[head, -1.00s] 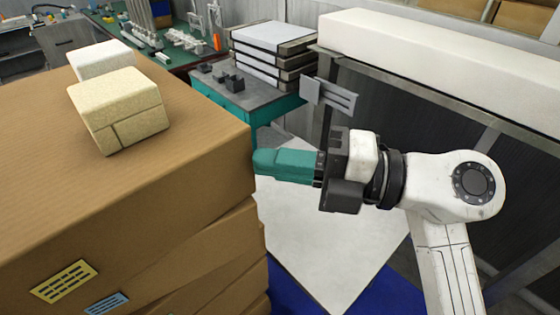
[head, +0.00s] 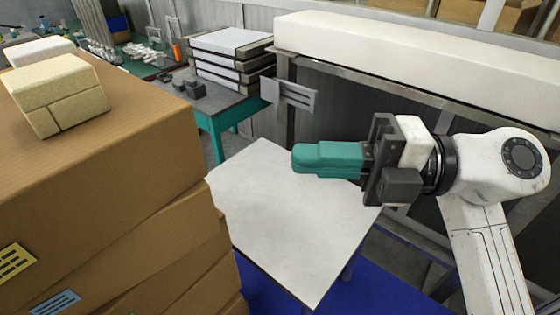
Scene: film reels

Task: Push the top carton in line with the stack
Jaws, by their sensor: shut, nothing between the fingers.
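The top carton (head: 130,130) is a large brown box at the left, on a stack of brown cartons (head: 175,275). The faces of the cartons below are turned at differing angles, and the stack looks uneven. A yellow label (head: 14,262) is on the front of the top carton. My gripper (head: 300,158) has teal fingers, shut and empty, pointing left. It is to the right of the top carton, with a clear gap between them, over the white tabletop.
A cream block (head: 58,92) and a paler block (head: 38,50) sit on the top carton. A white-topped table (head: 290,215) stands right of the stack. Behind are a teal-framed table (head: 215,105) with stacked cases and a long white block (head: 420,60).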

